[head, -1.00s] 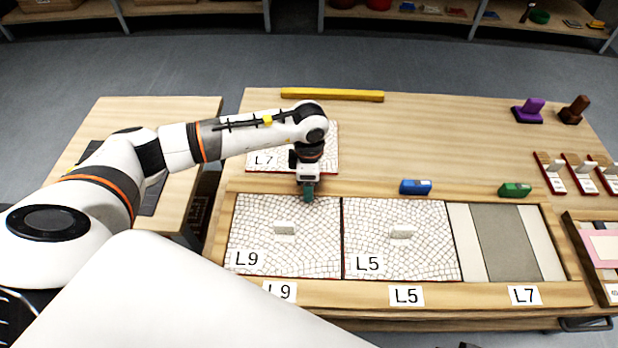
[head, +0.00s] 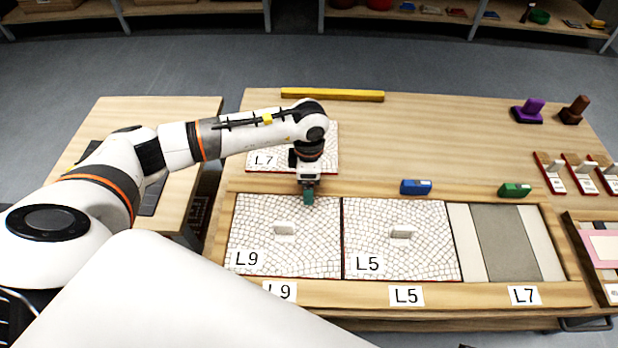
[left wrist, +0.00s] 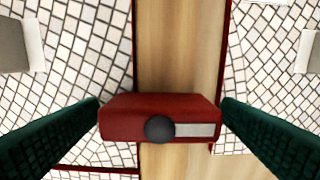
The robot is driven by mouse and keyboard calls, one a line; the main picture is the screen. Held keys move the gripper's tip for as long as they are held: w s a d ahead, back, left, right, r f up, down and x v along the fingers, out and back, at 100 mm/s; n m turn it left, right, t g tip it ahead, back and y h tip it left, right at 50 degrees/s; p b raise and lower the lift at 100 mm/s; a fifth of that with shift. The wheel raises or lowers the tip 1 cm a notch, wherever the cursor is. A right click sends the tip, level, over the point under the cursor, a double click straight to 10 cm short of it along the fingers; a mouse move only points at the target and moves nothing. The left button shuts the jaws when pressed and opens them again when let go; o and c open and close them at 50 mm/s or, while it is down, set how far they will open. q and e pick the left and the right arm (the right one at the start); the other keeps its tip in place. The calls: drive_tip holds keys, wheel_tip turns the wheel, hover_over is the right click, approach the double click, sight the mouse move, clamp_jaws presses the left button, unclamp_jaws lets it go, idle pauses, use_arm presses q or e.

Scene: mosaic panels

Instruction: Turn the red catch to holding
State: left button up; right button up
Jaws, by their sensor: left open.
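The red catch (left wrist: 125,118) shows in the left wrist view as a red block with a dark round knob and a pale grey strip on its face. It sits on the wooden frame strip. My left gripper (left wrist: 160,118) is open, with one green finger on each side of the catch; I cannot tell whether they touch it. In the head view my left gripper (head: 308,196) is over the frame's back rail above panel L9 (head: 265,215), and the catch is hidden behind it. My right gripper is not in view.
A blue catch (head: 416,187) and a green catch (head: 515,190) sit on the same rail to the right. Panel L5 (head: 425,260) lies beside L9, and the L7 slot (head: 505,245) has no panel. Panel L7 (head: 262,160) lies behind the rail, under my arm. A yellow bar (head: 332,95) lies at the back.

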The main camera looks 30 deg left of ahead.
use_arm(q)
wheel_tip(320, 180, up, 12)
drive_tip(key=p, duration=0.1)
drive_tip(key=shift+f+p, duration=0.2)
drive_tip(key=shift+p, duration=0.1)
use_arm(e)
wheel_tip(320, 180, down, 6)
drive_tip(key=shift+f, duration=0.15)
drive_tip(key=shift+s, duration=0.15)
